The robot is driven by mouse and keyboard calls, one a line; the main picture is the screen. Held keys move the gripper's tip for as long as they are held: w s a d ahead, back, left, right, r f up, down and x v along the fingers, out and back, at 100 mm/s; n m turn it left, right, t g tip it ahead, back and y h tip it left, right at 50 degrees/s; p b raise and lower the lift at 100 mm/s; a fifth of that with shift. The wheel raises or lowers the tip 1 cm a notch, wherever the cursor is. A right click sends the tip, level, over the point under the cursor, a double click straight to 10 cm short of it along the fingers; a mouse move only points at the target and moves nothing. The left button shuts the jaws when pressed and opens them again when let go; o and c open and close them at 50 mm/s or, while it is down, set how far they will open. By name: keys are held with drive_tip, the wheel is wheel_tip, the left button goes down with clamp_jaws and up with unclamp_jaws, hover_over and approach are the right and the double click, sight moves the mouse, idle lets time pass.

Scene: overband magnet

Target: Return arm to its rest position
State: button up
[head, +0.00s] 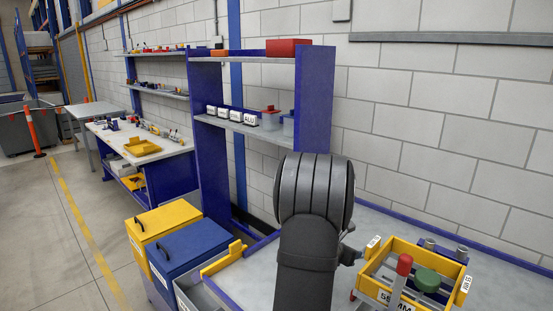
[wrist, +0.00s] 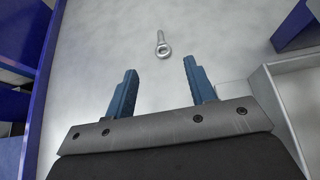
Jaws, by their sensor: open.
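My gripper (wrist: 158,72) is open in the wrist view, its two blue fingers well apart with nothing between them. A metal eye bolt (wrist: 161,40) lies on the pale grey bench top (wrist: 100,52) just beyond the fingertips, apart from them. In the head view my dark grey arm stands in the middle foreground and hides most or all of the gripper. The eye bolt cannot be seen in the head view.
A yellow tray (head: 437,255) with a red-handled item (head: 404,265) and a green item (head: 427,280) stands right of my arm. A blue shelf (head: 316,100) rises behind. A yellow box (head: 165,220) and a blue box (head: 190,247) stand left. A grey box wall (wrist: 285,72) is right in the wrist view.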

sight(364, 249)
drive_tip(key=x, duration=1.1)
drive_tip(key=shift+w+d, duration=0.1)
drive_tip(key=v, duration=1.8)
drive_tip(key=x, duration=1.8)
wheel_tip(364, 249, up, 7)
drive_tip(key=shift+d+f, duration=0.1)
drive_tip(key=shift+s+d+r+m+g, duration=0.2)
drive_tip(key=shift+d+m+g, duration=0.25)
drive_tip(key=shift+m+g, duration=1.3)
drive_tip(key=shift+s+d+r+m+g, duration=0.2)
drive_tip(key=shift+d+m+g, duration=0.25)
drive_tip(key=shift+m+g, duration=1.3)
drive_tip(key=shift+s+d+r+m+g, duration=0.2)
drive_tip(key=shift+d+m+g, duration=0.25)
drive_tip(key=shift+m+g, duration=1.3)
drive_tip(key=shift+m, duration=0.35)
